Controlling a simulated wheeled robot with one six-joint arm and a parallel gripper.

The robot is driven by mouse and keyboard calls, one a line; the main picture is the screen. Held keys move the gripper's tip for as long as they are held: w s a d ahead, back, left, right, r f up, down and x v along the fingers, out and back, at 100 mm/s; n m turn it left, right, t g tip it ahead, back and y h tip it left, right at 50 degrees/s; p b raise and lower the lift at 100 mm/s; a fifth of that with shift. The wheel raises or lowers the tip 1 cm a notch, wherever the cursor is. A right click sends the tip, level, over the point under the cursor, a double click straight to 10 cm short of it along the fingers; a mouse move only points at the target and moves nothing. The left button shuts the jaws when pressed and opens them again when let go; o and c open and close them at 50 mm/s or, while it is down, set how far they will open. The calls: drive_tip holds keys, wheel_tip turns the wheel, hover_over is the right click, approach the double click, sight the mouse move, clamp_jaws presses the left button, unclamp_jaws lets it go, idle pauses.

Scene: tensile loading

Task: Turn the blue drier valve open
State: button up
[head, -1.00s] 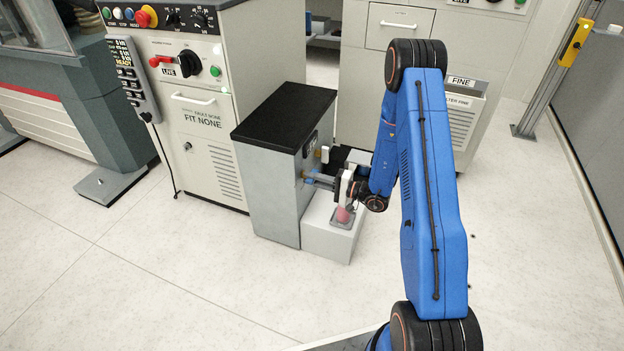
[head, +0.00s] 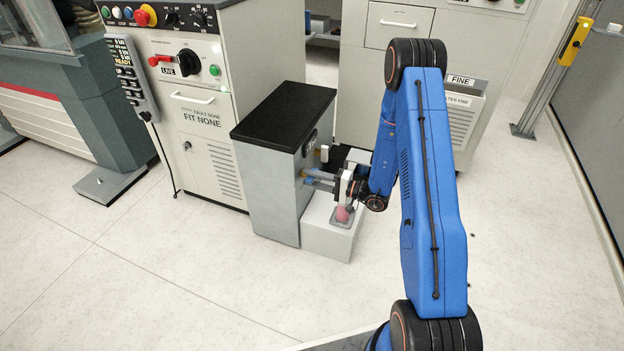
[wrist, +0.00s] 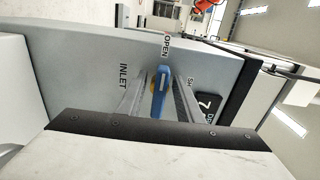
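The blue valve lever (wrist: 160,88) sits on the grey drier's front face, with a brass-coloured fitting beside it. In the wrist view the lever's far end is by the word OPEN, and INLET is printed to its left. My gripper (wrist: 160,98) is open, with one finger on each side of the lever and a gap showing on both sides. In the head view the drier cabinet (head: 270,190) has a black top. My gripper (head: 318,181) reaches its right face there, and only a little of the blue lever (head: 309,181) shows.
A low white box (head: 325,242) stands under my gripper, with a pink item (head: 342,214) on it. A control cabinet (head: 200,120) is behind left, and a FINE-labelled bin (head: 462,110) behind my arm. The floor in front is clear.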

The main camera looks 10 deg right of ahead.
drive_tip(key=v, duration=1.7)
drive_tip(key=shift+s+d, duration=0.15)
drive_tip(key=shift+r, duration=0.1)
